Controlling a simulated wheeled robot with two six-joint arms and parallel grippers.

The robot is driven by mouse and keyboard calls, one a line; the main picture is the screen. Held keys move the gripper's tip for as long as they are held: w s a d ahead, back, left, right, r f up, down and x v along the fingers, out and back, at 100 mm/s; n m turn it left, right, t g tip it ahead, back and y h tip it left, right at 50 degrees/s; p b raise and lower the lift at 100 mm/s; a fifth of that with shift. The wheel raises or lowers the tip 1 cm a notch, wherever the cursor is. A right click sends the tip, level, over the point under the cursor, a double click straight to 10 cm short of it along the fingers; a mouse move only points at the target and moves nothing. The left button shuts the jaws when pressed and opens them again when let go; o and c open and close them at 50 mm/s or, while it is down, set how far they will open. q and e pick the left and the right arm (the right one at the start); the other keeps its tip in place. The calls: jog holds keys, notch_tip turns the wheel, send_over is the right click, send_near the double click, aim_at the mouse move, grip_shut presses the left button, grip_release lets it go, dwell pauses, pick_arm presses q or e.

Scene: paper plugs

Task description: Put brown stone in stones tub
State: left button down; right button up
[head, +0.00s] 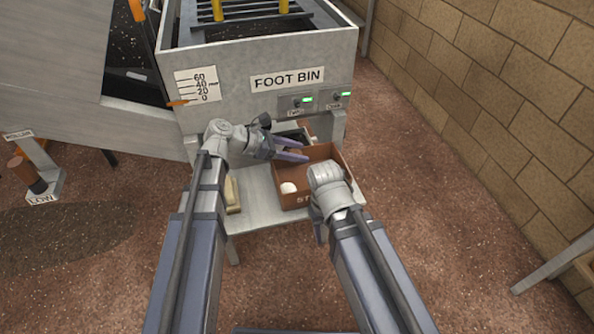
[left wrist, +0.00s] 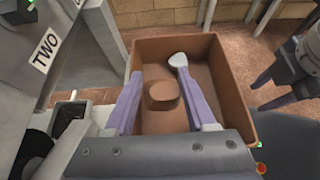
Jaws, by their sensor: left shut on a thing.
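The stones tub (head: 319,153) is a brown open box on the grey shelf below the foot bin; it also shows in the left wrist view (left wrist: 224,85). My left gripper (head: 298,151) reaches over its far left side. In the left wrist view it is shut on the brown stone (left wrist: 163,92), which shows between its purple fingers over the tub's inside. The stone's exact height above the tub floor is unclear. A whitish stone (head: 288,188) lies in the tub.
The grey foot bin (head: 230,75) stands behind the shelf (head: 258,195). A dark small container (left wrist: 70,117) is left of the tub. A pale yellowish bar (head: 233,195) lies on the shelf's left part. A brick wall (head: 480,90) runs along the right.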

pick_arm(q)
jog(key=b, duration=0.4)
send_over(296, 177)
jog(key=shift+f, duration=2.1)
jog(key=shift+f+b, duration=0.4)
jog(key=shift+f, duration=0.25)
jog(key=c, duration=0.5)
grip_release()
jog(key=shift+r, duration=0.1)
jog(key=shift+r+p, duration=0.55)
jog(key=shift+p, duration=0.1)
jog(key=shift+p+v, duration=2.9)
jog(key=shift+v, duration=3.05)
